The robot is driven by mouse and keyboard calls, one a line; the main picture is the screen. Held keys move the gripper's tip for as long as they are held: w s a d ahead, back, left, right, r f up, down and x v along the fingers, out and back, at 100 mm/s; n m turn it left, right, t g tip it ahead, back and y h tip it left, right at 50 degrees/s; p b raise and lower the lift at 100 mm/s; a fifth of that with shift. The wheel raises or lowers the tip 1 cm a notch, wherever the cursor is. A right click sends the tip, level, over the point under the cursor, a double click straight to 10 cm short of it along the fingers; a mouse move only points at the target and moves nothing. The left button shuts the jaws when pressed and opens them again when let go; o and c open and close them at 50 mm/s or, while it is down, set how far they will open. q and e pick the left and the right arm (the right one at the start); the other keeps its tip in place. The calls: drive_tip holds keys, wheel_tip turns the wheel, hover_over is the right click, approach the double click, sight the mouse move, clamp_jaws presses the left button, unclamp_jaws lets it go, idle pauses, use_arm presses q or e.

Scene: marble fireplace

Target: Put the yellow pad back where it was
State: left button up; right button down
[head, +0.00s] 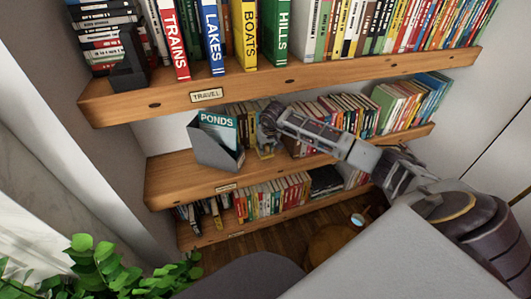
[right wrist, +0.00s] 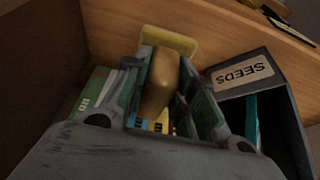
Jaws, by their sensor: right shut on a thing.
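My right gripper (head: 266,138) reaches over the middle shelf in the head view, just right of the grey file box. In the right wrist view its fingers (right wrist: 168,98) are closed on a tan block (right wrist: 160,78). A yellow strip of the yellow pad (right wrist: 170,40) shows just beyond the block; the two look joined, but the join is hidden. In the head view a little of the yellow pad (head: 265,154) shows below the fingers. Whether it touches the shelf is unclear. My left gripper is not in view.
The grey file box (head: 208,152) holds a book marked PONDS (head: 218,128). In the right wrist view a dark box labelled SEEDS (right wrist: 243,75) stands right of the fingers. Book rows fill the shelves, with the upper shelf (head: 300,78) overhead. Bare middle shelf (head: 170,175) lies left.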

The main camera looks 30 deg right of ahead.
sight(266, 152)
drive_tip(key=shift+f, duration=1.8)
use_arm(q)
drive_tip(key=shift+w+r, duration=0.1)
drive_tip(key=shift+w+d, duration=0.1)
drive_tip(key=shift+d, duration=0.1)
use_arm(e)
drive_tip(key=shift+f, duration=0.1)
drive_tip(key=c, duration=1.2)
unclamp_jaws()
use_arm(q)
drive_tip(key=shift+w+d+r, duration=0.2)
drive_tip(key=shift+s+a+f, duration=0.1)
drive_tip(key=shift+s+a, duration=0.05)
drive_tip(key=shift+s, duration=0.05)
